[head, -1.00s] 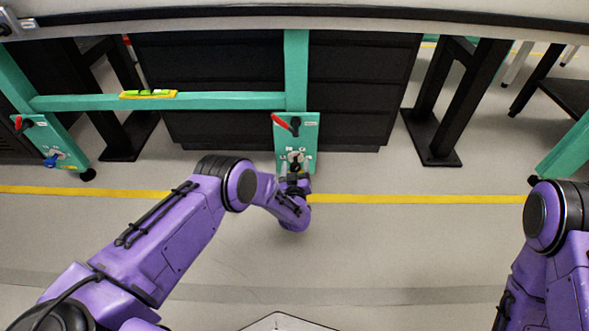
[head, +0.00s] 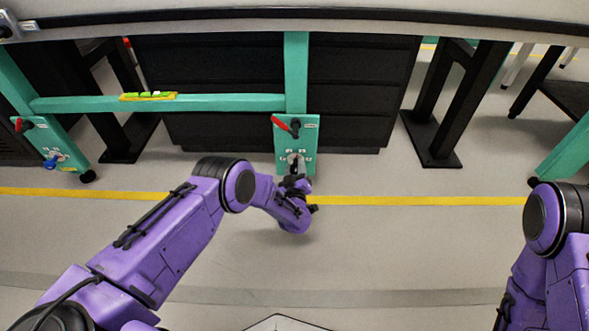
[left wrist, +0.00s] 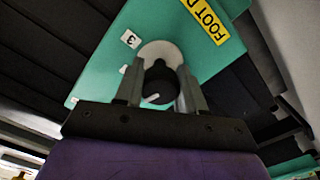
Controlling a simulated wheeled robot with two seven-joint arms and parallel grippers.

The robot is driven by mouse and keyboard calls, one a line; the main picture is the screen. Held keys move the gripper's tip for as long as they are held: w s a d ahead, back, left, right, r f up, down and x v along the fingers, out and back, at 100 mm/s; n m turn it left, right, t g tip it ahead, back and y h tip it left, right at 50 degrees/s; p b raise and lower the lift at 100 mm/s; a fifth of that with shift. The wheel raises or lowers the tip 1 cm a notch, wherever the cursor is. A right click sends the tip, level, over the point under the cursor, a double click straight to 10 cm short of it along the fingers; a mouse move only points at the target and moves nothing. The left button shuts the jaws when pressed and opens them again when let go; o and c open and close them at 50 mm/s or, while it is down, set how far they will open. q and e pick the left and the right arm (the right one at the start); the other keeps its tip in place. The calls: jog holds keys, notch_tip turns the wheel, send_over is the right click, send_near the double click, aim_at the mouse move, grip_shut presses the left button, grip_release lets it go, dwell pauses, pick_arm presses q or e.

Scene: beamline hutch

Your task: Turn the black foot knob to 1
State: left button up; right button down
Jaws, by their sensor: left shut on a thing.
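The black foot knob (left wrist: 158,82) sits on a pale round disc on a green plate (left wrist: 185,50) in the left wrist view. A white line on the knob points down and left in that picture. A small label with a 3 (left wrist: 130,38) is left of the disc, and a yellow label starting "FOOT" (left wrist: 205,20) is at upper right. My left gripper (left wrist: 158,88) is shut on the knob, one finger on each side. In the head view my left gripper (head: 297,167) is at the plate's lower part and largely hides the knob. My right gripper is out of view.
On the same plate, a red-handled lever (head: 284,124) is above the knob. A blue knob (head: 51,161) is on another green leg at left. A spirit level (head: 148,96) lies on the green crossbar. The floor in front is clear.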

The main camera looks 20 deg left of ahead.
pick_arm(q)
jog(key=n, duration=0.4)
jog(key=shift+n, duration=0.3)
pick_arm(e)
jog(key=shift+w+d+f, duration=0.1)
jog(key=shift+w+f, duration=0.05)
pick_arm(q)
jog(key=shift+n, duration=1.9)
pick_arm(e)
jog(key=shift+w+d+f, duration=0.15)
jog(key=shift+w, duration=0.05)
pick_arm(q)
jog(key=o, duration=1)
jog(key=shift+o, duration=0.2)
